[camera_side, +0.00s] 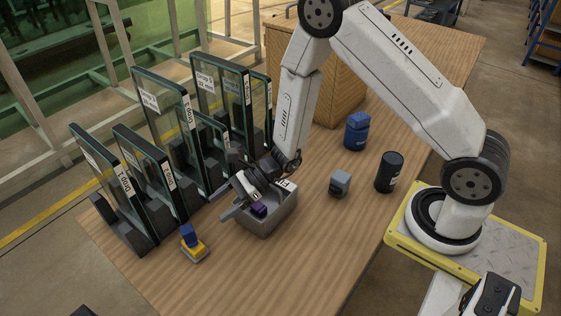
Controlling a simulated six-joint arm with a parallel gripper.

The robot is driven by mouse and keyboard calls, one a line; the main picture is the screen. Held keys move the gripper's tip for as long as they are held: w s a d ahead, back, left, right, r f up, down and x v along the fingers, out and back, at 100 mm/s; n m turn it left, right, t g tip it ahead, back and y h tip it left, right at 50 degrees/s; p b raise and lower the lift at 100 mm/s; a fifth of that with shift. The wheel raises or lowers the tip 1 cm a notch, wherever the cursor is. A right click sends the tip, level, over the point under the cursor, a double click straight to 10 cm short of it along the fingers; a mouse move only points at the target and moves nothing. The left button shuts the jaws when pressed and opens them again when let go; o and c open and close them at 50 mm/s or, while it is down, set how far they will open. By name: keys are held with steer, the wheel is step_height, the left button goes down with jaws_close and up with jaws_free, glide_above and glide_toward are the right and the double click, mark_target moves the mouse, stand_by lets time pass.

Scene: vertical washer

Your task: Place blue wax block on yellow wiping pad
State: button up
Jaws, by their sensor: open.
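The blue wax block (188,236) stands on the yellow wiping pad (195,249), near the table's front left. It looks upright, and the pad's yellow top shows around its base. My gripper (243,206) is to the right of the pad, apart from both, over the left side of a grey open bin. Its jaws are open. A small purple object (259,209) shows close to the gripper at the bin; I cannot tell whether it touches the fingers.
The grey bin (272,224) sits mid-table. Several glass panels in dark stands (127,178) line the left edge. A blue container (356,132), a black cylinder (389,172) and a small grey block (340,183) stand to the right. A wooden box (338,98) is behind. The front table is clear.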

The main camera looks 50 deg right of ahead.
stand_by(0.3)
steer(key=s+d+r+n+g+h, duration=0.2)
steer(key=s+n+g+h, duration=0.1)
steer(key=s+n, duration=0.25)
steer(key=s+d+r+n+g+h, duration=0.2)
steer(key=s+d+r+n+g, duration=0.1)
steer(key=s+n, duration=0.25)
steer(key=d+r+n+t+h, duration=0.1)
steer(key=d+r+n+h, duration=0.1)
steer(key=d+n, duration=0.3)
steer(key=s+d+r+n+t+h, duration=0.1)
steer(key=d+r+n+t+h, duration=0.1)
steer(key=d+n+h, duration=0.3)
steer(key=shift+s+d+r+n+h, duration=0.15)
steer(key=shift+d+r+n+h, duration=0.25)
steer(key=shift+r+n, duration=0.45)
